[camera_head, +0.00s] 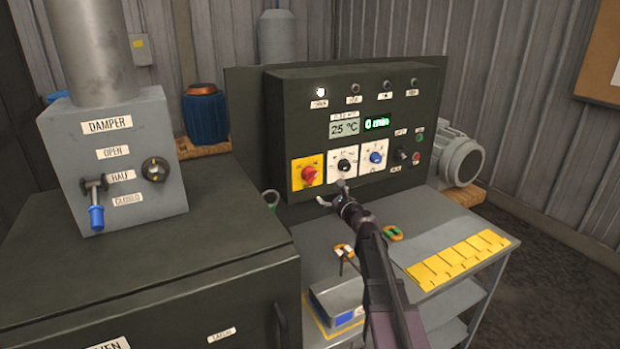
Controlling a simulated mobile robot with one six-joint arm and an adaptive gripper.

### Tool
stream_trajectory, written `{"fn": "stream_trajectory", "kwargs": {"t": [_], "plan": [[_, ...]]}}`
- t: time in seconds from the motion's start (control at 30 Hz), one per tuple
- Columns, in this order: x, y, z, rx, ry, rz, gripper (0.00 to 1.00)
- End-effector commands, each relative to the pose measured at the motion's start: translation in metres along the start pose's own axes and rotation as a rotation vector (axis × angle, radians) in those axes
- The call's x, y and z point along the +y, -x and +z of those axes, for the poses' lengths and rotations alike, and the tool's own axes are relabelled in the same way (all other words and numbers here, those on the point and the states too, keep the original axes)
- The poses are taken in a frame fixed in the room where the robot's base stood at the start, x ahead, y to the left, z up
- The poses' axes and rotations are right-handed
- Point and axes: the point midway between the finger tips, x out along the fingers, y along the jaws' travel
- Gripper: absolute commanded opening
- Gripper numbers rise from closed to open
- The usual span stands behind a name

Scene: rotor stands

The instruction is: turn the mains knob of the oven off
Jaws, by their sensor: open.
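The oven's dark control panel (285,115) stands at the back of the grey bench. A red knob on a yellow plate (309,173), which looks like the mains knob, is at the panel's lower left. Its pointer setting is too small to read. My gripper (332,193) is open and empty in front of the panel, below and right of the red knob. It appears apart from the knob. A white lamp (320,92) at the top left of the panel is lit. The displays read 25 °C (345,128) and 0 min (377,122).
A black knob (344,165) and a blue knob (375,157) sit right of the red one, with small switches beyond. The oven body (150,270) and damper box (120,150) fill the left. A blue-grey box (340,296) and yellow tags (458,260) lie on the bench.

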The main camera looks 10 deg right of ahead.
Motion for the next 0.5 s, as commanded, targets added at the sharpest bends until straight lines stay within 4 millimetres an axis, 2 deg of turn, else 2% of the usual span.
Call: {"fn": "stream_trajectory", "kwargs": {"t": [0.5], "plan": [[-0.001, -0.074, -0.001, 0.000, 0.001, 0.000, 1.00]]}}
